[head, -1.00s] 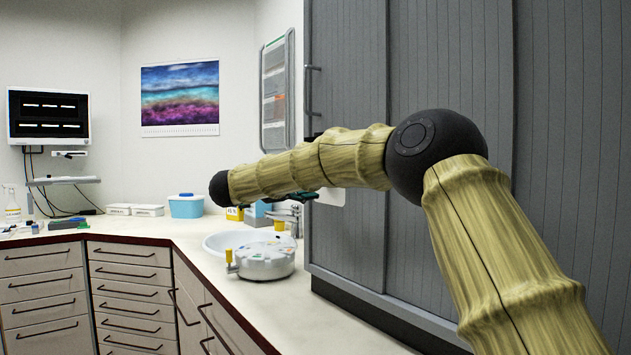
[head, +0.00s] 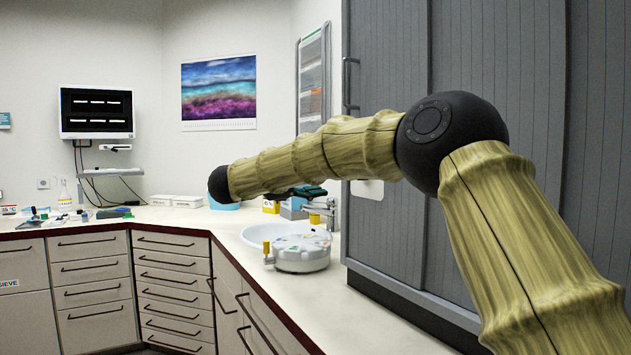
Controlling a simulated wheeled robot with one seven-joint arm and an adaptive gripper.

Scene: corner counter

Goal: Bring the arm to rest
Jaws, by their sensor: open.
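My arm crosses the right half of the head view, bent at a black elbow joint, with the forearm reaching left to a black wrist joint. A dark green part of my gripper (head: 309,191) shows just under the forearm, above the sink area. Most of the gripper is hidden behind the forearm. It is open, and I see nothing held in it. It appears apart from the counter (head: 365,322).
A white round device with a yellow knob (head: 302,253) stands on the counter by the sink (head: 258,236) and tap (head: 333,212). A grey cabinet (head: 385,240) stands close on the right. Small items lie on the far-left counter. The near counter strip is clear.

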